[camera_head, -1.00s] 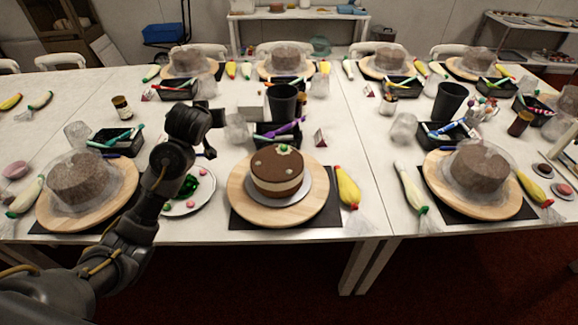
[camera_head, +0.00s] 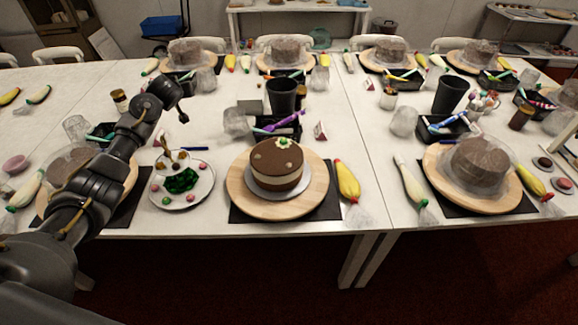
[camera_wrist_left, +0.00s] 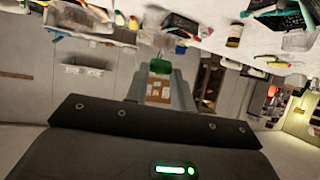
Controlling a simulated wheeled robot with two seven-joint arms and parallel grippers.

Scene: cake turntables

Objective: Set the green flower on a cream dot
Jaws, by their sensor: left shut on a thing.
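My left gripper (camera_head: 182,113) is raised above the table, left of the cake and beyond the plate. In the left wrist view, a green thing (camera_wrist_left: 160,66) sits between the fingertips, and the gripper is shut on it. It looks like the green flower; its petals are too small to make out. The brown cake (camera_head: 276,168) with a cream band stands on a silver board on a round wooden turntable (camera_head: 238,192). Pale dots mark its top, and a small green piece (camera_head: 283,142) with cream around it sits at the back of the top. My right gripper is out of view.
A plate (camera_head: 205,190) with dark green pieces and pink balls lies left of the turntable. A black tray with tools (camera_head: 270,135) and a black cup (camera_head: 282,98) stand behind the cake. A yellow piping bag (camera_head: 346,182) lies to its right. Wrapped cakes stand around.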

